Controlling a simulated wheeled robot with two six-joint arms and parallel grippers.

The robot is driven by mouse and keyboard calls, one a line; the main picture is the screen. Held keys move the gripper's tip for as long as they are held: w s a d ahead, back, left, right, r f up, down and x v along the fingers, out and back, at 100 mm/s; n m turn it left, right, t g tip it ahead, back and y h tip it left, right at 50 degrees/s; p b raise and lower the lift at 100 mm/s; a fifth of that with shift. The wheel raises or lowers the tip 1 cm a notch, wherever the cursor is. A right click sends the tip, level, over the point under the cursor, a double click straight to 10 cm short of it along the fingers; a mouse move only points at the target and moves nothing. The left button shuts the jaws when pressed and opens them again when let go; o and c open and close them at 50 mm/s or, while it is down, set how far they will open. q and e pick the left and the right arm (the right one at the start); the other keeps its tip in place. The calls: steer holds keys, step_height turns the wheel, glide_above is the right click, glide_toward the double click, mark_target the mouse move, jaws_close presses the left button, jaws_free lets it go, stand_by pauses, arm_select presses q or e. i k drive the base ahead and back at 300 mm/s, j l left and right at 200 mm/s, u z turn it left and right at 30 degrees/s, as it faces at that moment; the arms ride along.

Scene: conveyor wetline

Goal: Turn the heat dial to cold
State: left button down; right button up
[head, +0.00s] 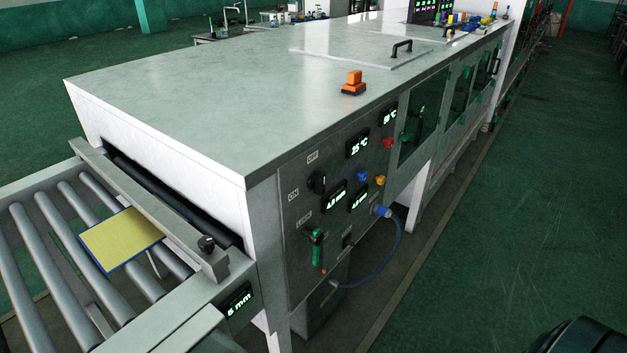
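The side panel (298,230) of a long grey machine carries the controls. No knob is legibly marked as the heat dial. A black rotary knob (317,182) sits between small ON and OFF labels. A green-lit display (357,146) appears to read 25 °C, and another display (388,116) further along also shows °C, its number hard to read. A red knob (388,142), a blue knob (362,176) and a yellow knob (380,180) are small; their settings cannot be read. Neither of my grippers is in view.
A green-handled lever (316,248) and a blue hose (394,250) stick out from the panel. A roller conveyor (28,270) at left bears a yellow plate (120,239). An orange block (353,82) sits on the machine top. The green floor (500,210) at right is clear.

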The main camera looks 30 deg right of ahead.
mark_target(389, 142)
steer(key=z, duration=1.4)
